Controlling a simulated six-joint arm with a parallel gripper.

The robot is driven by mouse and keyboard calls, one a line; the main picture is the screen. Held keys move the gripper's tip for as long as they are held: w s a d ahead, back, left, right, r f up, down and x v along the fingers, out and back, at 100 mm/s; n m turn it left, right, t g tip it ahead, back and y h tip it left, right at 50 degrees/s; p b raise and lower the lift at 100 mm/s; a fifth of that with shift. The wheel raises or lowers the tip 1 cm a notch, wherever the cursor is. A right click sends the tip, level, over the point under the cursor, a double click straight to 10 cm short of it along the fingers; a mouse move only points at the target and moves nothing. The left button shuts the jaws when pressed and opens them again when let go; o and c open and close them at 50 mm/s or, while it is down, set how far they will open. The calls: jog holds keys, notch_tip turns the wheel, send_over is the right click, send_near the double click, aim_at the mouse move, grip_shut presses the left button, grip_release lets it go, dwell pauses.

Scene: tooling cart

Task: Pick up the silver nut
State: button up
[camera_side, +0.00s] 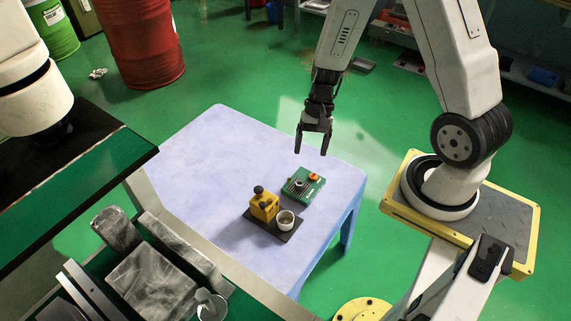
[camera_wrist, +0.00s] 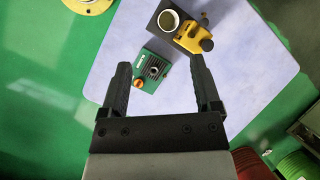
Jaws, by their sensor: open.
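What looks like the silver nut (camera_side: 299,184) is a small grey ring-like part on a green board (camera_side: 309,193). In the wrist view the nut (camera_wrist: 154,70) is a small spot on the board, lying between the fingers in the picture. Its fine shape is too small to tell. My gripper (camera_side: 311,150) is open and empty, pointing down well above the table and apart from the board. In the wrist view my gripper (camera_wrist: 160,65) has one finger on each side of the board.
An orange knob (camera_side: 315,177) sits on the board's far edge. Beside the board, a black plate (camera_side: 263,228) carries a yellow block (camera_side: 264,206) with black knobs and a white cup (camera_side: 285,220). The left and back of the pale table (camera_side: 213,150) are clear.

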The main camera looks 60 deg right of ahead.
jog(key=w+d+f+m+t+y, duration=0.1)
jog(key=d+f+m+t+y, duration=0.4)
jog(key=f+m, duration=0.7)
jog(key=m+t+h, duration=0.2)
jog(key=m+t, duration=0.5)
send_near(303, 183)
jog(key=a, duration=0.1)
jog(key=w+a, duration=0.1)
jog(key=shift+w+a+r, duration=0.1)
jog(key=shift+a, duration=0.2)
jog(key=shift+d+f+m+t+h, duration=0.3)
jog(key=shift+f+m+t+h, duration=0.2)
jog(key=shift+m, duration=0.1)
jog(key=shift+a, duration=0.1)
jog(key=shift+x, duration=1.15)
jog(key=shift+x, duration=2.65)
jog(key=shift+f, duration=0.1)
